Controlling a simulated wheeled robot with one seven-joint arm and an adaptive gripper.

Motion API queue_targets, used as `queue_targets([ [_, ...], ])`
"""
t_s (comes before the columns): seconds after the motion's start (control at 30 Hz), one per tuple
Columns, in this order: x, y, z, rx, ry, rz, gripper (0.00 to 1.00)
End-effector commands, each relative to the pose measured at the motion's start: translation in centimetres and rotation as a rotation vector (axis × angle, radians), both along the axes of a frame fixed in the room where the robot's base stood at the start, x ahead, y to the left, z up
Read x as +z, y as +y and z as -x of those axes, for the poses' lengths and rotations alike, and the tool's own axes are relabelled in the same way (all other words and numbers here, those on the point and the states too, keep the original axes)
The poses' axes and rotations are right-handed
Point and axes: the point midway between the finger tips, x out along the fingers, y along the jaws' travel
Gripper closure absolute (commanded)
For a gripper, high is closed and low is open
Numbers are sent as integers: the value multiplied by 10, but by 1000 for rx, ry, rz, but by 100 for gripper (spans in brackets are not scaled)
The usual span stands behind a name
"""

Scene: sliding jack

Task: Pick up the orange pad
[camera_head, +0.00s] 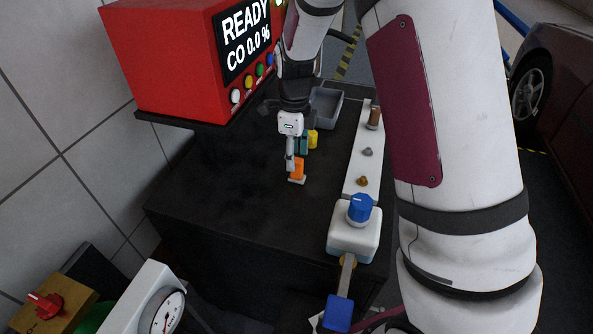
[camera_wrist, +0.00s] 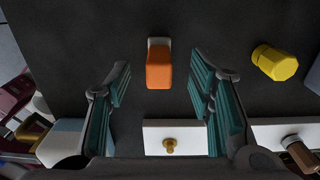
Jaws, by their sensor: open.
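The orange pad (camera_head: 297,168) is a small block with a pale base, on the black table top (camera_head: 240,205). In the wrist view the orange pad (camera_wrist: 159,70) shows at the upper middle, its pale end at the top. My gripper (camera_head: 297,157) is above and right by the pad in the head view, partly covering it. In the wrist view my gripper (camera_wrist: 160,78) has its teal-lined fingers wide apart, one on each side of the pad, with clear gaps. It holds nothing. I cannot tell the exact height of the fingertips over the table.
A yellow piece (camera_wrist: 275,62) lies right of the fingers in the wrist view. A white strip with small knobs (camera_head: 353,180) runs along the table's right side to a pale box with a blue knob (camera_head: 360,207). A grey tray (camera_head: 325,107) and a red READY unit (camera_head: 165,60) stand behind.

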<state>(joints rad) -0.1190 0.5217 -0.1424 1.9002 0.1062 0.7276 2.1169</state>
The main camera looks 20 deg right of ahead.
Motion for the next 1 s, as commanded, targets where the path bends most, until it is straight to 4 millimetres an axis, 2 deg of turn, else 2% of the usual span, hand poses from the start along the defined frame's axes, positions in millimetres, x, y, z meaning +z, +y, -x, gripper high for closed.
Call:
queue_targets([
  [0.23,-18,-1,2,1,1,0,52],
  [0.5,-54,-5,4,1,2,0,52],
  [0.83,-60,-4,3,2,-1,0,52],
  [1.0,-60,-4,3,2,-1,0,90],
])
